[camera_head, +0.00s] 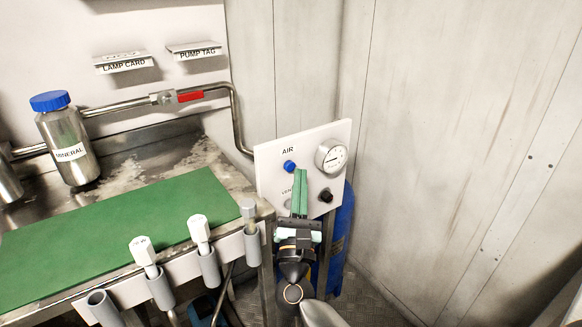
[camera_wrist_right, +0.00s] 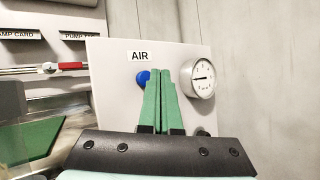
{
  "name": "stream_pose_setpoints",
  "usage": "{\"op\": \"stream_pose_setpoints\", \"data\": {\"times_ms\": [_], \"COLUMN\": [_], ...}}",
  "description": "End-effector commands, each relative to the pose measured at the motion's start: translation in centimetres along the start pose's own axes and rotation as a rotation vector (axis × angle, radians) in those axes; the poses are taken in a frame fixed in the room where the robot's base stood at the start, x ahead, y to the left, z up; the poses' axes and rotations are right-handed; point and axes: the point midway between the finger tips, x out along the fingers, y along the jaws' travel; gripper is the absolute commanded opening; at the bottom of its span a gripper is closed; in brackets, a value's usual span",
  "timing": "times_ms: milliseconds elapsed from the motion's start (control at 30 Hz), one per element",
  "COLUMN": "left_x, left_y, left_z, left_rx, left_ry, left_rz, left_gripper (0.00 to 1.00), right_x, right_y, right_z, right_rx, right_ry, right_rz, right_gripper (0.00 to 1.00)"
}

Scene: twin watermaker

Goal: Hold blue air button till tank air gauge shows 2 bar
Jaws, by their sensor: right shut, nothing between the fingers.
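The blue air button (camera_head: 289,166) is on a white panel (camera_head: 265,160) under the label AIR. It also shows in the right wrist view (camera_wrist_right: 142,78), partly covered by my fingers. The round air gauge (camera_head: 331,156) is on the same panel, right of the button; it also shows in the right wrist view (camera_wrist_right: 201,78). Its needle appears to point left; the figures are too small to read. My right gripper (camera_head: 300,172) is shut and empty, its green fingertips just right of the button in both views. I cannot tell whether they touch it. My left gripper is not in view.
A black knob (camera_head: 326,195) sits below the gauge. A blue cylinder (camera_head: 342,235) stands behind the panel. To the left, a steel bench with a green mat (camera_head: 110,235) holds a MINERAL bottle (camera_head: 68,145). White-capped tubes (camera_head: 202,245) line its front edge.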

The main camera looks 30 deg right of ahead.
Motion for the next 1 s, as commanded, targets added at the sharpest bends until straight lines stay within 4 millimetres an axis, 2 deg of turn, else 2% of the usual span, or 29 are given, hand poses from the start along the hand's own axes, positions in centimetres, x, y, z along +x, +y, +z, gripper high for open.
{"op": "stream_pose_setpoints", "data": {"times_ms": [1000], "left_x": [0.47], "left_y": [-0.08], "left_z": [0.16], "left_rx": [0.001], "left_ry": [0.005], "left_rz": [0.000], "left_gripper": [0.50], "right_x": [0.60], "right_y": [0.45], "right_z": [-0.43], "right_rx": [0.000], "right_ry": [0.000], "right_rz": [0.000], "right_gripper": [0.00]}}
